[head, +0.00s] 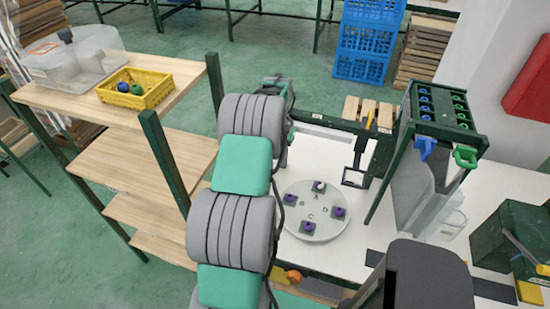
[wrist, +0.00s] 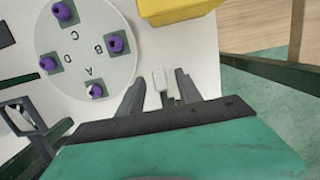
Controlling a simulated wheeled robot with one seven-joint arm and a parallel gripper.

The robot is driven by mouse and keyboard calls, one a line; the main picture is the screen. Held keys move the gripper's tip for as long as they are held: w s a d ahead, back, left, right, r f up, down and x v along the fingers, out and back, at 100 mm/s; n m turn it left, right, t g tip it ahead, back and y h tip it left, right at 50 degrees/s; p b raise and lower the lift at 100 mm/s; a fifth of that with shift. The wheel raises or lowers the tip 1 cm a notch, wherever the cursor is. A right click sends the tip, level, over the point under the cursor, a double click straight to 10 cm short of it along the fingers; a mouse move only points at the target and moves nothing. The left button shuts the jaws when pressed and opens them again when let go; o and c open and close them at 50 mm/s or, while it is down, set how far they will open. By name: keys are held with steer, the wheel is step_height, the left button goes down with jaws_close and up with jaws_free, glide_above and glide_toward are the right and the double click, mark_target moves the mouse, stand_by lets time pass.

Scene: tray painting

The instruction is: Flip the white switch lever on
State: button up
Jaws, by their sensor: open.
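A small white block-shaped piece (wrist: 161,80), which looks like the switch lever, shows in the wrist view between the fingers of my gripper (wrist: 160,76). The two dark fingers are spread apart, one on each side of it, with visible gaps. I cannot tell how far below the fingertips it lies, or whether it is up or down. In the head view my arm covers the place, and I make out neither the lever nor the fingers there.
A round pale disc (head: 313,229) with several purple knobs, marked A to D, lies on the white table (head: 265,165). A dark frame (head: 355,177) stands beside it. A yellow bin (wrist: 178,9) is close above the fingers. A wooden shelf (head: 150,156) stands left.

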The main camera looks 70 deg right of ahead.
steer(key=r, duration=0.2)
steer(key=r+b, duration=0.1)
steer(key=r, duration=0.2)
steer(key=d+r, duration=0.1)
steer(key=r, duration=0.1)
steer(key=shift+r, duration=0.35)
